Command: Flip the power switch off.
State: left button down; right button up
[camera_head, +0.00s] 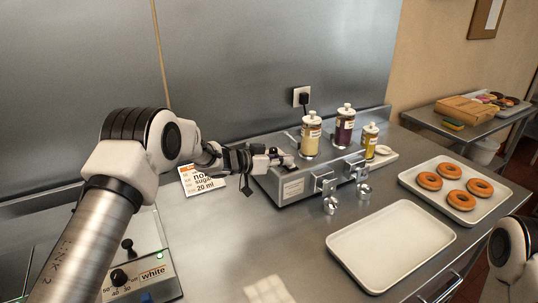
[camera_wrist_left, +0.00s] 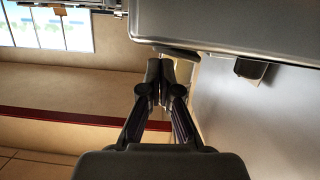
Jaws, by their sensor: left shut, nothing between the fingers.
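A grey metal dispenser box (camera_head: 290,190) stands on the steel counter, with bottles on top and metal spouts at its front. My left gripper (camera_head: 284,160) is at the left end of its top, beside a small light-coloured plate. The power switch cannot be made out clearly there; the fingers hide part of this spot. In the left wrist view my left gripper (camera_wrist_left: 164,66) is shut and empty, its tips close to a small dark part by the edge of a grey metal body (camera_wrist_left: 230,25). Touching or apart cannot be told. My right gripper is out of view; only part of that arm shows.
Several glaze bottles, one of them purple (camera_head: 345,128), stand on the box. An empty white tray (camera_head: 390,245) lies in front, and a tray of donuts (camera_head: 418,199) lies to its right. A plug (camera_head: 303,99) is in the wall.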

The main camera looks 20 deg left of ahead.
pick_arm(q)
jog(key=r, duration=0.1)
jog(key=r+p, duration=0.2)
jog(key=r, duration=0.1)
jog(key=shift+s+d, duration=0.1)
jog(key=shift+s, duration=0.25)
jog(key=b+v, duration=0.3)
jog(key=v, duration=0.6)
jog(key=shift+s, duration=0.5)
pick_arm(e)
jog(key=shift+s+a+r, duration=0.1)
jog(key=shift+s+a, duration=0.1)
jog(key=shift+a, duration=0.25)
pick_arm(q)
jog(key=shift+f, duration=0.1)
